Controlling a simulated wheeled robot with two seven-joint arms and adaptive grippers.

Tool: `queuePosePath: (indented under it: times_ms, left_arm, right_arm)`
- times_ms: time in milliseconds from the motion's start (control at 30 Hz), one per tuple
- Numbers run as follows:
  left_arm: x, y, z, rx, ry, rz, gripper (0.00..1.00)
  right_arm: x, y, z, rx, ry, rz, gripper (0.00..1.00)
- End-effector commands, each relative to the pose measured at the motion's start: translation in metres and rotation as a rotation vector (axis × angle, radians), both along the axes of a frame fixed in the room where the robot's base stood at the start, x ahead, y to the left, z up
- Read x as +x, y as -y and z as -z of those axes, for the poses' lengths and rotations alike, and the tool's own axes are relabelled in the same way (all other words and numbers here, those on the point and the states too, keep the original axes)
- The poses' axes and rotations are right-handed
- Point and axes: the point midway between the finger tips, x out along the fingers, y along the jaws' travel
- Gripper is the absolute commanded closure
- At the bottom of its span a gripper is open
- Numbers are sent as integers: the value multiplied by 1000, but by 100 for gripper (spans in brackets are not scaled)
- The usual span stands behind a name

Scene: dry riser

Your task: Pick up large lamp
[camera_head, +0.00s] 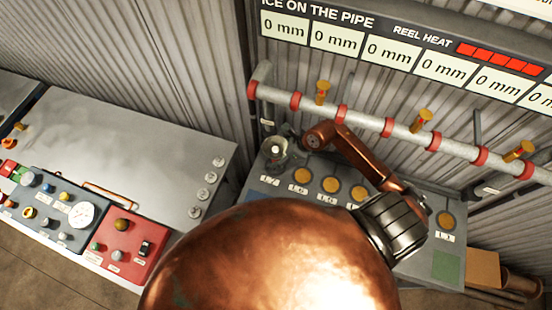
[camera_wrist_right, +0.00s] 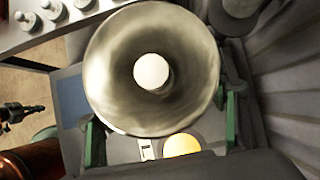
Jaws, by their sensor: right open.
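The large lamp shows in the right wrist view as a wide round metal reflector (camera_wrist_right: 105,75) with a white bulb (camera_wrist_right: 151,72) in its middle. In the head view the lamp (camera_head: 277,146) is small, at the left end of a grey panel. My right gripper (camera_wrist_right: 163,130) is open, with one green finger on each side of the lamp. I cannot tell whether the fingers touch it, as the reflector hides its base. In the head view my right gripper (camera_head: 280,155) is small at the lamp.
The grey panel (camera_head: 345,205) carries a row of amber discs (camera_head: 331,185). A pipe (camera_head: 367,121) with red bands and brass taps runs behind it along the corrugated wall. A metal bench (camera_head: 140,140) with knobs and control boxes stands at the left, its top mostly bare.

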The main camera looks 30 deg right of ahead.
Motion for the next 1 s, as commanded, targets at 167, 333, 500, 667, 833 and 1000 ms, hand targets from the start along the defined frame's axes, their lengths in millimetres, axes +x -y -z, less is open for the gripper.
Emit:
queuePosePath:
  times_ms: [167,333,500,667,833,1000]
  left_arm:
    - [4,0,0,-1,6,1,100]
    - [5,0,0,-1,7,1,100]
    - [5,0,-1,-1,7,1,100]
    - [5,0,-1,-1,7,1,100]
    - [4,0,-1,-1,6,1,100]
    - [4,0,0,-1,6,1,100]
  right_arm:
    - [0,0,0,0,0,0,49]
    - [0,0,0,0,0,0,61]
    - [0,0,0,1,1,0,72]
    - [0,0,-1,1,1,0,83]
    - [0,0,-1,1,1,0,95]
    - [0,0,-1,0,1,1,100]
